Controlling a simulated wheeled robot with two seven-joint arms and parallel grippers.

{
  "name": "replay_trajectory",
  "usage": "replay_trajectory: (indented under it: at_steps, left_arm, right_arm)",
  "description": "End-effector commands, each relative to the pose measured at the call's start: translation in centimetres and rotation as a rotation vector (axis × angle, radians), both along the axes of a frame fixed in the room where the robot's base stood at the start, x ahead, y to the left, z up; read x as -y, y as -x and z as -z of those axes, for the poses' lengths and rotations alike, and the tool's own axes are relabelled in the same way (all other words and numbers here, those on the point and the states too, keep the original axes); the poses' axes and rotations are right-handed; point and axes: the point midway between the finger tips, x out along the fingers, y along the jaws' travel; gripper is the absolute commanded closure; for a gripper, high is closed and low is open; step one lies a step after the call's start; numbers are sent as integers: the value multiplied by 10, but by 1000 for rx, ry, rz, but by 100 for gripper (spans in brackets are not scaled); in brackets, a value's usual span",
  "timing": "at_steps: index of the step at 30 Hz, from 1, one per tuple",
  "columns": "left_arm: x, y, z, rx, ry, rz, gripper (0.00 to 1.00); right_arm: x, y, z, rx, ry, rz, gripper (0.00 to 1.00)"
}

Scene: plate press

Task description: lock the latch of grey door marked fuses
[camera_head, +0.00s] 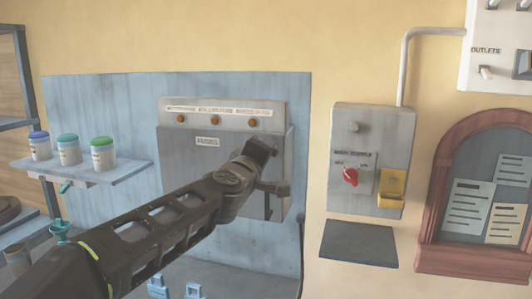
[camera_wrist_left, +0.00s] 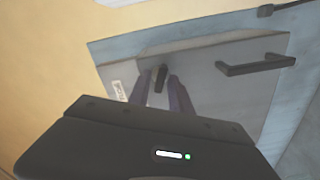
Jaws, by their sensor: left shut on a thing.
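The grey door (camera_head: 180,160), with a small label (camera_head: 207,141) that looks like "fuses", is the front of a grey wall box and looks closed. My left arm reaches across it in the head view, and my left gripper (camera_head: 268,173) is at its right part, hiding some of it. In the left wrist view the door (camera_wrist_left: 205,85) shows a dark latch (camera_wrist_left: 158,78) and a dark bar handle (camera_wrist_left: 255,65). My left gripper (camera_wrist_left: 160,95) is shut on the latch, with one finger on each side. My right gripper is not in view.
Above the door is a strip with orange lamps (camera_head: 215,119). A shelf (camera_head: 90,176) with several jars is at the left. A grey switch box (camera_head: 372,125) with a red knob (camera_head: 350,177) and a yellow part (camera_head: 392,187) is to the right, beside a red-framed noticeboard (camera_head: 440,215).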

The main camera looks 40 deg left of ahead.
Motion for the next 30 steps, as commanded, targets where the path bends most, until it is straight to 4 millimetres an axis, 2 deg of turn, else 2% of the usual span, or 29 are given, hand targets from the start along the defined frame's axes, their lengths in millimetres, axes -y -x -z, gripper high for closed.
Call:
replay_trajectory:
  at_steps: [6, 15, 30]
  left_arm:
    - [-1, 0, 1, 65, 184, -1, 100]
    - [-1, 0, 2, 125, 359, -1, 100]
    - [-1, 0, 2, 145, 416, -2, 100]
  right_arm:
    - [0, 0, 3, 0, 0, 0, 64]
    - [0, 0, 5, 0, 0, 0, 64]
    - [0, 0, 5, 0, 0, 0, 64]
